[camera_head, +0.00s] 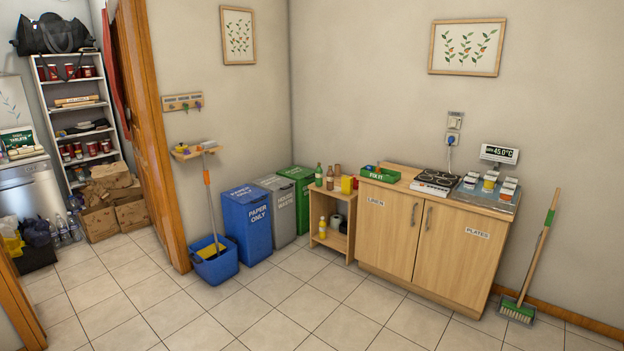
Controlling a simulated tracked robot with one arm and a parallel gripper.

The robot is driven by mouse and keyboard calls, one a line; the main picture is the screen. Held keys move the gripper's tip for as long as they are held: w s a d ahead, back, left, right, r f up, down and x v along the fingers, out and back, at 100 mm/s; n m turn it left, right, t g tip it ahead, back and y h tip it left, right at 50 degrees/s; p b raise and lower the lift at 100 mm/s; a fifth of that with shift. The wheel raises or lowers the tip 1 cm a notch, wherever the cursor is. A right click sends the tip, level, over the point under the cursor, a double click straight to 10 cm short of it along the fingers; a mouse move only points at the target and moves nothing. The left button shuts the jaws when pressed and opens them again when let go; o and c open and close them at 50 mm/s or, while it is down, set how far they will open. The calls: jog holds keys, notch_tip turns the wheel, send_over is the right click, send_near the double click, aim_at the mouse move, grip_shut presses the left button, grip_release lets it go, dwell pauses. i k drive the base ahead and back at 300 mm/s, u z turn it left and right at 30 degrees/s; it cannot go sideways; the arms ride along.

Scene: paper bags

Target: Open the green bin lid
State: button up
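The green bin (304,212) stands in the back corner, at the right end of a row of three bins. Its green lid (296,173) on top looks shut. Part of its front is hidden by the grey bin and the low wooden shelf beside it. My gripper does not show in this view.
The grey bin (283,222) and the blue "PAPER ONLY" bin (247,231) stand left of the green one. A blue mop bucket (214,265), a wooden shelf (331,242), a cabinet (430,255) and a broom (535,260) line the walls. The tiled floor (270,315) in front is clear.

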aim_at(295, 173)
jog(key=u, duration=0.3)
jog(key=i, duration=2.45)
jog(key=u, duration=0.3)
jog(key=i, duration=1.55)
jog(key=z, duration=0.25)
jog(key=i, duration=1.7)
jog(key=z, duration=0.6)
jog(key=i, duration=1.65)
jog(key=z, duration=0.25)
